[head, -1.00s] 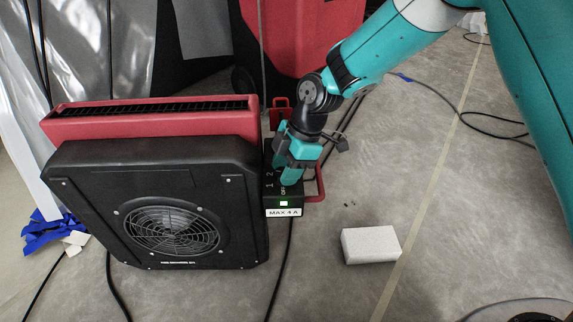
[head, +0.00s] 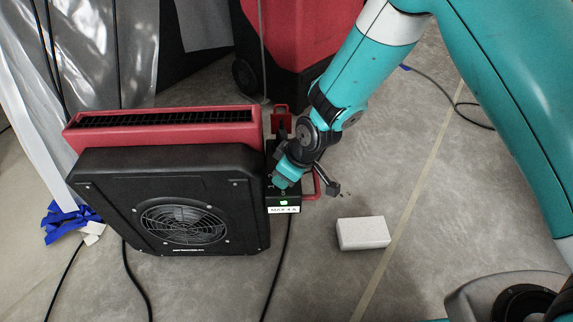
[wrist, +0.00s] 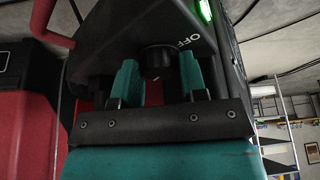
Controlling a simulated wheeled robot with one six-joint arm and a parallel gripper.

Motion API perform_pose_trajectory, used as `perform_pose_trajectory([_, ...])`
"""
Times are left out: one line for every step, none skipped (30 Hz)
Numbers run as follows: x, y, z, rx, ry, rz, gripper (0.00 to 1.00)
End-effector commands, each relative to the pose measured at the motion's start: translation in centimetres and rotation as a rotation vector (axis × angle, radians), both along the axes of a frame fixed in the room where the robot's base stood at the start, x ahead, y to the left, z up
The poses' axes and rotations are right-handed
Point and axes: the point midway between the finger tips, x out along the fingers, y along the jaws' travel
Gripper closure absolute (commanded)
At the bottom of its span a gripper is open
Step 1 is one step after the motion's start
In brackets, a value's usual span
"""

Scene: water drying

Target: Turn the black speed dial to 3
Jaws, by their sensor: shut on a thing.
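The black speed dial (wrist: 157,62) sits on the dark face of the control box, between the teal fingers of my gripper (wrist: 158,77) in the wrist view. My gripper is shut on the dial. An "OFF" label shows to the upper right of the dial, and a small pale mark shows on the dial's lower edge. In the head view my gripper (head: 284,178) covers the dial and most of its numbers. The control box (head: 271,197) has a lit green light and a "MAX 4 A" label on its near end.
A black and red fan unit (head: 110,200) stands left of the box. A red handle (head: 318,186) is on the box's right side. A white block (head: 363,233) lies on the floor to the right. Black cables run over the floor. A large red machine (head: 290,40) stands behind.

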Motion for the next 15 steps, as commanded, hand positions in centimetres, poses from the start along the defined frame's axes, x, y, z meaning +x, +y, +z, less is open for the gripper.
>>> perform_pose_trajectory([-0.16,-0.20,0.30,-0.008,0.004,-0.041,0.84])
perform_pose_trajectory([-0.16,-0.21,0.29,-0.009,0.003,-0.067,0.84])
perform_pose_trajectory([-0.19,-0.16,0.29,-0.007,0.003,-0.099,0.84])
perform_pose_trajectory([-0.20,-0.16,0.28,-0.008,0.003,-0.122,0.84])
perform_pose_trajectory([-0.19,-0.14,0.27,-0.008,0.003,-0.145,0.84])
perform_pose_trajectory([-0.20,-0.13,0.23,-0.007,0.002,-0.174,0.84])
perform_pose_trajectory([-0.21,-0.16,0.20,-0.008,0.003,-0.194,0.84])
perform_pose_trajectory([-0.23,-0.14,0.18,-0.008,0.002,-0.214,0.84])
perform_pose_trajectory([-0.24,-0.09,0.18,-0.007,0.002,-0.238,0.84])
perform_pose_trajectory([-0.23,-0.09,0.17,-0.007,0.002,-0.255,0.84])
perform_pose_trajectory([-0.21,-0.10,0.16,-0.008,0.001,-0.271,0.84])
perform_pose_trajectory([-0.22,-0.09,0.14,-0.007,0.002,-0.290,0.84])
perform_pose_trajectory([-0.22,-0.09,0.12,-0.007,0.002,-0.305,0.84])
perform_pose_trajectory([-0.22,-0.10,0.09,-0.008,0.002,-0.316,0.84])
perform_pose_trajectory([-0.23,-0.10,0.06,-0.008,0.002,-0.331,0.84])
